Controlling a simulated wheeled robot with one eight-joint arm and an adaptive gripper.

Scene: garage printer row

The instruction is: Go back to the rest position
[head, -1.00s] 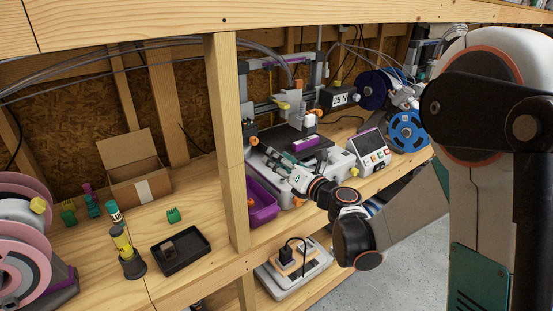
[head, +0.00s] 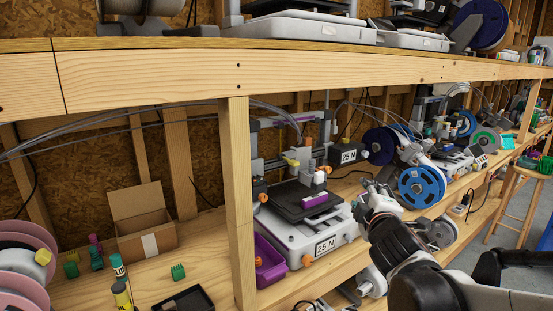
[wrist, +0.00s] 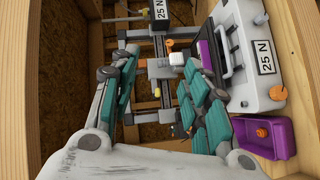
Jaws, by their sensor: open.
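My gripper (head: 374,192) is raised in front of the shelf, to the right of the 25 N printer (head: 320,240). In the wrist view its two fingers with teal pads (wrist: 150,75) are spread apart with nothing between them. The printer's white base also shows in the wrist view (wrist: 245,80), to the right of the fingers. A purple piece (head: 315,200) lies on the dark print bed. My arm comes in from the lower right, and my gripper looks clear of the printer.
A wooden post (head: 238,200) stands left of the printer, with a purple bin (head: 270,262) beside it. A blue spool (head: 422,187) stands behind my gripper. The upper shelf edge (head: 300,76) runs above. A stool (head: 517,200) stands at the right, near open floor.

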